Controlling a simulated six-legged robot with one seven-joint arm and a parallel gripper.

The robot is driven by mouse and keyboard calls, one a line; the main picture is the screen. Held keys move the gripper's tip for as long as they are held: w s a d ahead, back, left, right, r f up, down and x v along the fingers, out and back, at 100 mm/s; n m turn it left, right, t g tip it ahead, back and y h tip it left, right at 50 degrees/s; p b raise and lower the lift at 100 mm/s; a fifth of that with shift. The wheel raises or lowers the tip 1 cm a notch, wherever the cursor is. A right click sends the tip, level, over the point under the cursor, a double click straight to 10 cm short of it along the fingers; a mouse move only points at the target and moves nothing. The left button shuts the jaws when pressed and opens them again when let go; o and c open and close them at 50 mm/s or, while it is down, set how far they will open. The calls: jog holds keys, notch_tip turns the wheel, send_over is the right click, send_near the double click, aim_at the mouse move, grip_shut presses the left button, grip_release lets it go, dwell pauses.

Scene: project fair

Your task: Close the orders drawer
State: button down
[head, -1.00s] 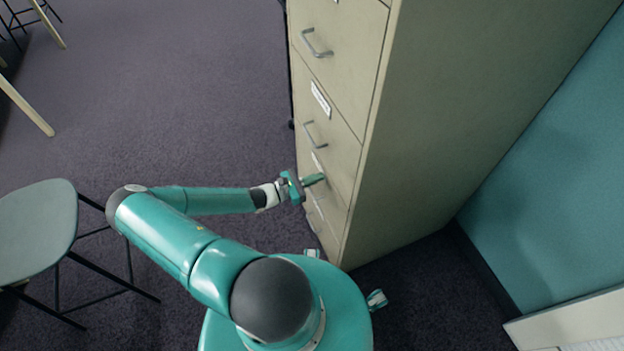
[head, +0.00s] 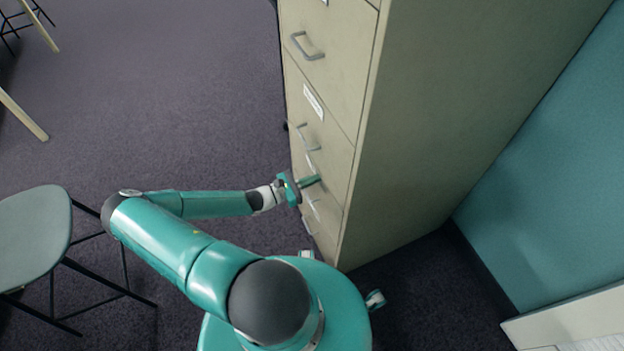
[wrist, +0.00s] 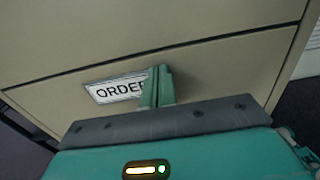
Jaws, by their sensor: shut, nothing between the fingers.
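The orders drawer (wrist: 215,88) is a beige drawer front on a tall filing cabinet (head: 440,110). Its white label (wrist: 118,88) reads "ORDER", with the end hidden behind my fingers. In the wrist view a thin dark seam runs above it, and the front looks flush or nearly flush with the drawer above. My gripper (head: 312,181) is shut and empty, with its green fingers pointing at a low drawer front. In the wrist view the fingertips (wrist: 158,72) overlap the right end of the label. I cannot tell if they touch the front.
Other drawers with grey handles (head: 308,47) are above. A teal wall (head: 545,170) stands right of the cabinet, with a pale panel (head: 570,322) at the lower right. A grey-green chair (head: 35,235) stands at the left. The dark carpet (head: 170,90) between is open.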

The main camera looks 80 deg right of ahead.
jog(key=v, duration=1.4)
jog(key=w+a+r+m+t+y, duration=0.6)
jog(key=w+a+r+t, duration=0.4)
jog(key=w+a+r, duration=1.1)
jog(key=w+a+r+t+y, duration=0.25)
jog(key=a+r+t, duration=0.4)
jog(key=r, duration=0.75)
jog(key=s+a+r+t, duration=0.2)
jog(key=s+a+r, duration=0.1)
jog(key=a+r, duration=0.3)
jog(key=s+a+r+t, duration=0.2)
jog(key=s+a+r, duration=0.1)
jog(key=a+r, duration=0.3)
jog(key=shift+s+y, duration=0.25)
jog(key=shift+y, duration=0.1)
jog(key=shift+w+d+t, duration=0.1)
jog(key=shift+t, duration=0.15)
